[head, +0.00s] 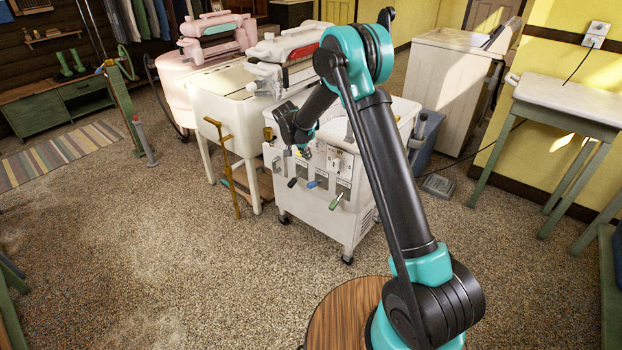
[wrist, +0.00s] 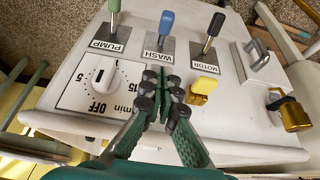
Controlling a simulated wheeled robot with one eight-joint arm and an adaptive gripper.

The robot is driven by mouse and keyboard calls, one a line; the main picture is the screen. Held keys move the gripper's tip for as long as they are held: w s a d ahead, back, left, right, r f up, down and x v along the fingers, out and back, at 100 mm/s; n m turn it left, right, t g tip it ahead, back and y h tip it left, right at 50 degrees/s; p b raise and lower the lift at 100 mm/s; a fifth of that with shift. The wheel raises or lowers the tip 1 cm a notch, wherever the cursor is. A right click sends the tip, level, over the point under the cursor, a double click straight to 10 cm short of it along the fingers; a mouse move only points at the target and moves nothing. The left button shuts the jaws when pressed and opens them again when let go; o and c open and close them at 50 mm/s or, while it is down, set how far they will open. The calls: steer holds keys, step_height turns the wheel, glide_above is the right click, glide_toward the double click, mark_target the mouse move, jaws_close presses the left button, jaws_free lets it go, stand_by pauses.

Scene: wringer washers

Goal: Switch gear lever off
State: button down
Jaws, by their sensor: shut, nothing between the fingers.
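The white washer (head: 318,205) stands mid-floor with a row of levers on its panel. In the wrist view the levers are a green-handled one marked PUMP (wrist: 115,8), a blue-handled one marked WASH (wrist: 166,22) and a black-handled one marked MOTOR (wrist: 215,25). No label reading "gear" shows. The blue lever (head: 312,184), black lever (head: 292,182) and green lever (head: 335,201) also show in the head view. My gripper (wrist: 165,90) is shut and empty over the panel, between the dial and a yellow switch, apart from the levers. In the head view it hangs beside the panel, partly hard to make out.
A metal latch (wrist: 257,55) is at the panel's right. A cream tub (head: 225,105) stands left of the washer. The carpet in front is clear.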

steer(key=shift+a+f, duration=0.1)
steer(key=shift+a, duration=0.05)
glide_above(313, 182)
step_height(313, 182, down, 9)
steer(key=shift+f, duration=0.2)
steer(key=shift+s+a+f, duration=0.2)
steer(key=shift+f, duration=0.35)
steer(key=shift+s+a+f, duration=0.15)
steer(key=shift+f, duration=0.4)
steer(key=shift+s+f, duration=0.2)
steer(key=shift+f, duration=0.4)
steer(key=shift+a, duration=0.1)
